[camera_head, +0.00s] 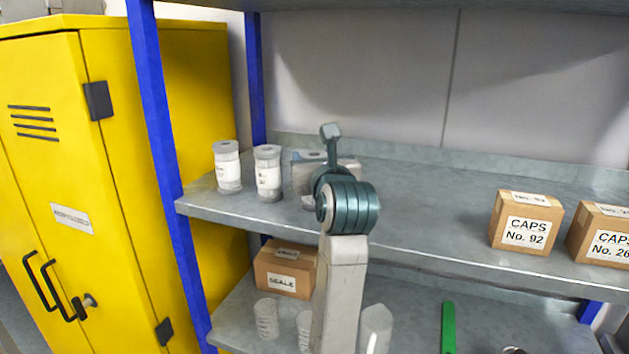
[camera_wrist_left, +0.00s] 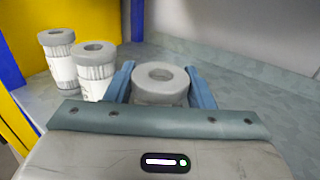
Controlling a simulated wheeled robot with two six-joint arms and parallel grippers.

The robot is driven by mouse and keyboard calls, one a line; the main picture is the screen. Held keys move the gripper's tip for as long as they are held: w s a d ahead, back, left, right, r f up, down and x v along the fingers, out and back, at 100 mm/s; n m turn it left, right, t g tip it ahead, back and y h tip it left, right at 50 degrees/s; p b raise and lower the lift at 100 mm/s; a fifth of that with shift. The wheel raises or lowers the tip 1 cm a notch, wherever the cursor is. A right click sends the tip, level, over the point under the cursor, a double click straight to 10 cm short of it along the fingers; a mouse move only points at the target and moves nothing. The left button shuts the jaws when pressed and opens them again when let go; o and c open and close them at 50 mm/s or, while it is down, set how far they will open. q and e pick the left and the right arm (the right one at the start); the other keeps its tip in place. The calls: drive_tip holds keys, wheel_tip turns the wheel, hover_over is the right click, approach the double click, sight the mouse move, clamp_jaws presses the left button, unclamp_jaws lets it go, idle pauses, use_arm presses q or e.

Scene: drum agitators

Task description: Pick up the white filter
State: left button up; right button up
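White filters with grey caps stand in a row on the upper shelf. In the head view, the left filter (camera_head: 227,167) and the middle filter (camera_head: 268,173) are in plain sight. A third filter (camera_head: 311,157) is mostly hidden behind my left gripper (camera_head: 325,168). In the left wrist view, this third filter (camera_wrist_left: 160,84) is between the two blue fingers, one on each side of its cap. It appears upright. Whether the fingers press on it or only stand beside it cannot be told. The other filters stand left of the fingers. My right gripper is not in view.
The grey shelf (camera_head: 420,220) is clear to the right up to the CAPS boxes (camera_head: 526,220). A blue post (camera_head: 160,120) and a yellow cabinet (camera_head: 90,150) are at the left. The lower shelf holds a SCALE box (camera_head: 286,270), clear cups and a green item (camera_head: 448,328).

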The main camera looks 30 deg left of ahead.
use_arm(q)
drive_tip(key=shift+c, duration=0.7)
drive_tip(key=shift+r, duration=0.1)
